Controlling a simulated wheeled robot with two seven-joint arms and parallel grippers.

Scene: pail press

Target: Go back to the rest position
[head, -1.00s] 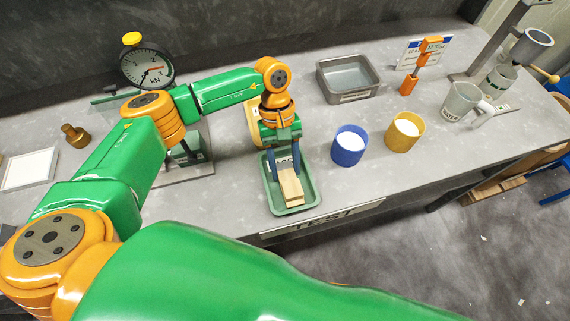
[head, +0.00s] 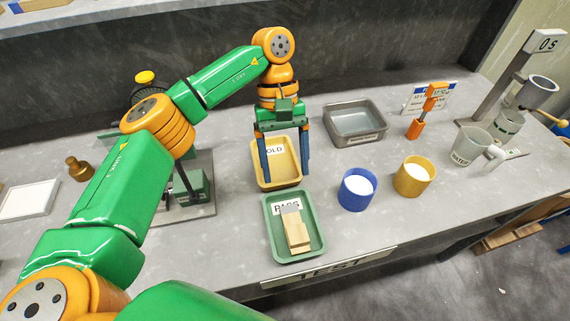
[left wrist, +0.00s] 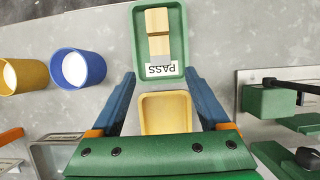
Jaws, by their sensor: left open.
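My left gripper (head: 284,155) is open and empty, its two blue fingers pointing down above the yellow tray marked OLD or similar (head: 262,176), part of whose label is hidden by a finger. In the left wrist view the fingers (left wrist: 160,88) are spread wide with nothing between them but the view of the trays below. A wooden block (head: 297,233) lies in the green PASS tray (head: 272,244), in front of the gripper and apart from it. It also shows in the left wrist view (left wrist: 158,22). My right gripper is in neither view.
A blue cup (head: 356,195) and a yellow cup (head: 412,183), both with white contents, stand right of the trays. A grey metal bin (head: 354,140) is behind them. A press with a dial gauge, partly hidden by my left arm, stands at left. A water jug (head: 470,150) is far right.

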